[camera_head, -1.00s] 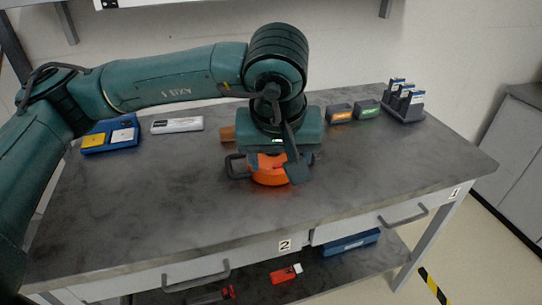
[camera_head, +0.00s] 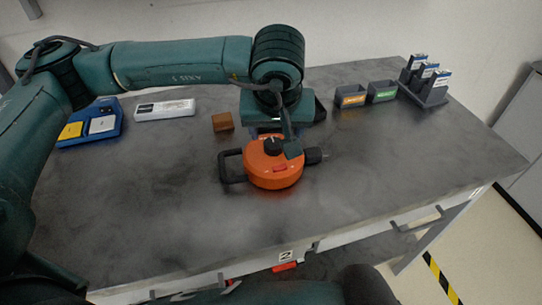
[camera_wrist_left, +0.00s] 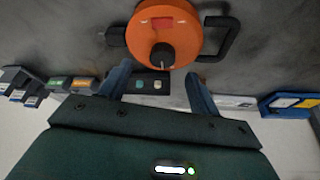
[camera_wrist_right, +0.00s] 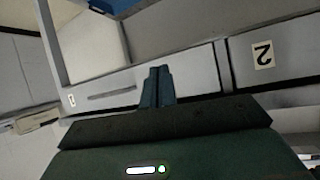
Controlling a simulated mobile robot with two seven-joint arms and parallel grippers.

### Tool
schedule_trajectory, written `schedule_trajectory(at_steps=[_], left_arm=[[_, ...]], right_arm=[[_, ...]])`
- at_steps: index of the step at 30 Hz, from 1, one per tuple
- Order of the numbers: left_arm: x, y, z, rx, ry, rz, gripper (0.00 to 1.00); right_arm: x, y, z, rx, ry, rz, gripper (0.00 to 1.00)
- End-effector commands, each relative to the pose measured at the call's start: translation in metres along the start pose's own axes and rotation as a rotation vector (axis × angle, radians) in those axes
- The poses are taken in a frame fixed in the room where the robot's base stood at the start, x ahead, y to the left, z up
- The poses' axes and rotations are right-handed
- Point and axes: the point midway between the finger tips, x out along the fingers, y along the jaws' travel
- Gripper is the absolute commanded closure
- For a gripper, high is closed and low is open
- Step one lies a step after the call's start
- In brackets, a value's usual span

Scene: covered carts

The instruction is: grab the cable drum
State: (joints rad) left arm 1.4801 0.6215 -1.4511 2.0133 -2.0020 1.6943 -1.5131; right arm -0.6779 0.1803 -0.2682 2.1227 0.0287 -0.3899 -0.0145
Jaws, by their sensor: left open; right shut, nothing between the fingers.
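The cable drum (camera_head: 273,170) is a round orange body with a black knob on top, a dark loop handle on its left and a dark stub on its right. It lies on the grey table top. My left gripper (camera_head: 288,145) is open and points down just behind the drum, one finger overlapping it in the head view. In the left wrist view the drum (camera_wrist_left: 165,25) lies beyond the open left fingers (camera_wrist_left: 160,85), not between them. My right gripper (camera_wrist_right: 157,75) is shut and empty, facing the table's drawer fronts.
A wooden block (camera_head: 222,122) is behind-left of the drum. A dark box with two buttons (camera_wrist_left: 150,84) shows between the left fingers. Small bins (camera_head: 382,92) and a rack (camera_head: 428,85) stand back right; a blue tray (camera_head: 92,125) is left. The table's front and right are clear.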

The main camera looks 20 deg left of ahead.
Motion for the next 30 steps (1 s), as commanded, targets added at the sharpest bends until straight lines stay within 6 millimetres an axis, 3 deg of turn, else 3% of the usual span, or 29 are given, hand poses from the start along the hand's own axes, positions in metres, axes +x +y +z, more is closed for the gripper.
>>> schedule_trajectory(at_steps=[8,16,25,30], left_arm=[[0.022,-0.003,0.0,-0.002,-0.002,-0.003,0.38],[0.06,-0.006,0.0,-0.001,-0.002,-0.002,0.38],[0.067,-0.006,0.0,0.0,0.001,0.0,0.38],[0.066,-0.006,0.0,0.0,0.001,0.0,0.51]], right_arm=[[-0.002,0.001,0.003,-0.004,-0.017,0.001,1.0],[-0.004,0.01,-0.003,-0.007,-0.023,0.02,1.0],[-0.001,0.008,0.0,0.009,-0.029,0.023,1.0],[-0.001,0.007,0.0,0.009,-0.029,0.022,1.0]])
